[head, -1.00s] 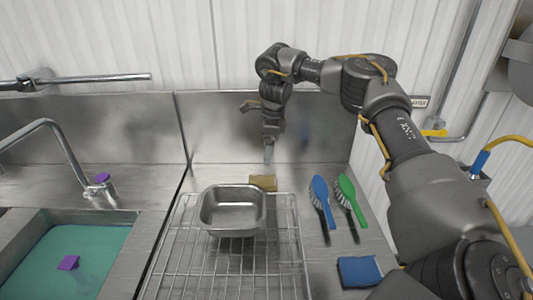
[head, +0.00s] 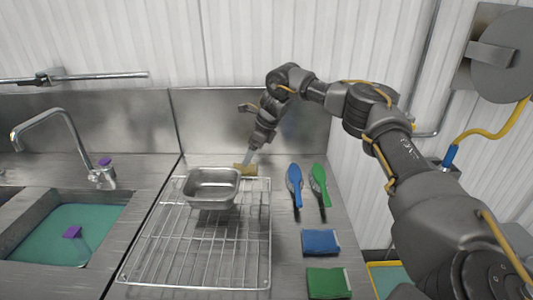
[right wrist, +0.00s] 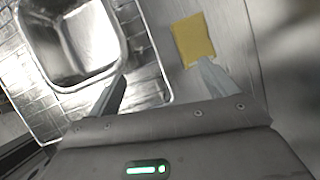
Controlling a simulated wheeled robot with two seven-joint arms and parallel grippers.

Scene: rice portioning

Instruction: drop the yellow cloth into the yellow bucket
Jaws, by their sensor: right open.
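The yellow cloth (head: 249,170) lies on the steel counter just behind the metal pan and the wire rack. In the right wrist view the yellow cloth (right wrist: 195,39) is a small flat rectangle. My right gripper (head: 248,157) is low over the counter at the cloth, with its jaws open. In the right wrist view the right gripper (right wrist: 160,86) has one finger at the cloth's near edge and the other by the pan; contact is unclear. A yellow-rimmed container (head: 383,264), apparently the yellow bucket, is partly visible at lower right, largely hidden by my arm. My left gripper is out of view.
The steel pan (head: 212,203) sits on the wire rack (head: 190,270). Blue (head: 294,184) and green (head: 319,183) brushes lie right of it, with blue (head: 320,242) and green (head: 328,283) cloths in front. A faucet (head: 62,125) and sink (head: 117,200) are at left.

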